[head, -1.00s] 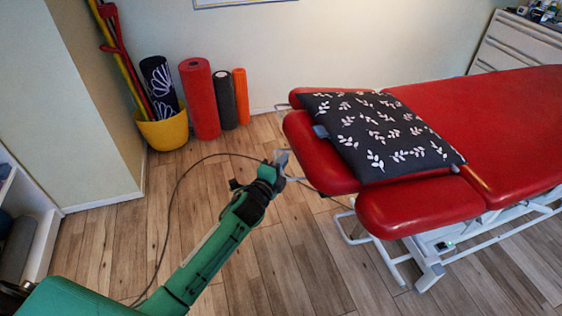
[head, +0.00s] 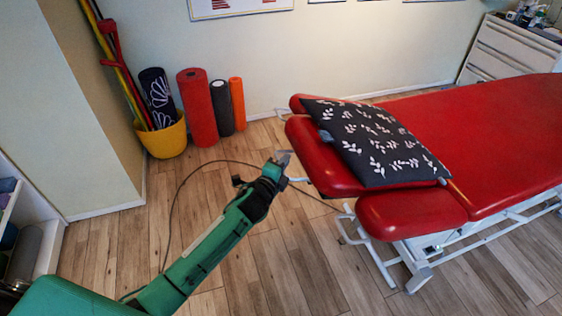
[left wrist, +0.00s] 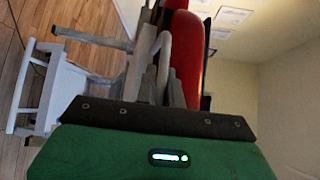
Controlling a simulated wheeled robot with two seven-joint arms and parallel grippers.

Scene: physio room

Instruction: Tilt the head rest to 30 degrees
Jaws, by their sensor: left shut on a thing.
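The head rest (head: 318,165) is the red padded section at the left end of the red treatment table (head: 480,140). A dark cushion with white leaves (head: 385,150) lies over it. My left gripper (head: 283,158) is at the outer end of the head rest. In the left wrist view its grey fingers (left wrist: 158,80) are shut on a pale bent bar handle (left wrist: 163,48). The red pad (left wrist: 187,60) is right beside them there. The exact angle of the head rest cannot be read. My right gripper is not in view.
A separate red side pad (head: 412,212) and the white table frame (head: 385,260) are close to my left arm. A cable (head: 178,195) lies on the wooden floor. A yellow bucket (head: 163,138) and several rolls stand by the wall. Floor left of the table is mostly clear.

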